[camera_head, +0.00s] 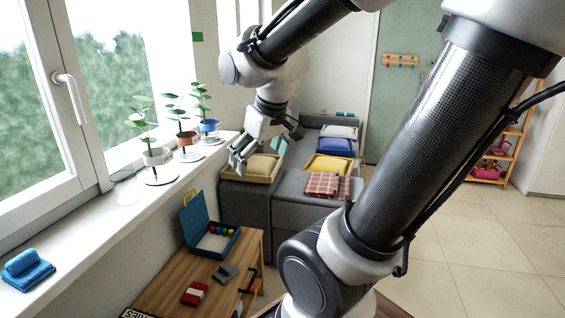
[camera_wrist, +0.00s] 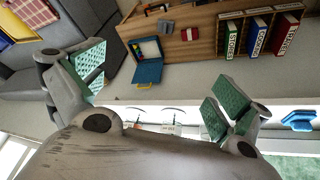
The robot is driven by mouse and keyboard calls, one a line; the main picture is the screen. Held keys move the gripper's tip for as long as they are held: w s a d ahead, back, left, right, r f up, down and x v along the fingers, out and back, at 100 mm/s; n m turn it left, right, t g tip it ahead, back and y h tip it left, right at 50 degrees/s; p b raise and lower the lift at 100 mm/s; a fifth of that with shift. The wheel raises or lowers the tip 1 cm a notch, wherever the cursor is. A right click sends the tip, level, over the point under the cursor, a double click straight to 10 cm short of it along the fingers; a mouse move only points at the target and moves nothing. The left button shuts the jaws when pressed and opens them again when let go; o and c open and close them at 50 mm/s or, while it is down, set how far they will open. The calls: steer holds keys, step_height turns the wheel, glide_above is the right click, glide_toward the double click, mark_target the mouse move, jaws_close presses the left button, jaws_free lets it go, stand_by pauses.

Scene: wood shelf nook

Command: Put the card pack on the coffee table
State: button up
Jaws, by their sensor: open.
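A small red and white pack (camera_head: 194,294), which looks like the card pack, lies on the wooden shelf unit (camera_head: 160,285) below the windowsill. The pack also shows in the wrist view (camera_wrist: 191,34), near the top. My gripper (camera_head: 266,146) is open and empty, raised above the grey sofa side and well away from the pack. In the wrist view my gripper's green-padded fingers (camera_wrist: 155,88) are spread wide with nothing between them. I cannot clearly make out the coffee table; a wooden edge (camera_head: 388,306) shows behind my arm at the bottom.
An open blue case (camera_head: 213,238) with coloured balls and a grey item (camera_head: 225,272) share the unit. Upright binders (camera_wrist: 258,34) stand at its end. Potted plants (camera_head: 158,160) and a blue cloth (camera_head: 26,270) line the sill. A grey sofa (camera_head: 245,205) holds trays. Floor at right is clear.

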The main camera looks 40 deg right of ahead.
steer(key=s+r, duration=0.2)
steer(key=s, duration=0.7)
steer(key=shift+s+a+m, duration=0.15)
steer(key=shift+a+m, duration=0.15)
steer(key=shift+m, duration=0.1)
steer(key=shift+r, duration=0.1)
stand_by(0.4)
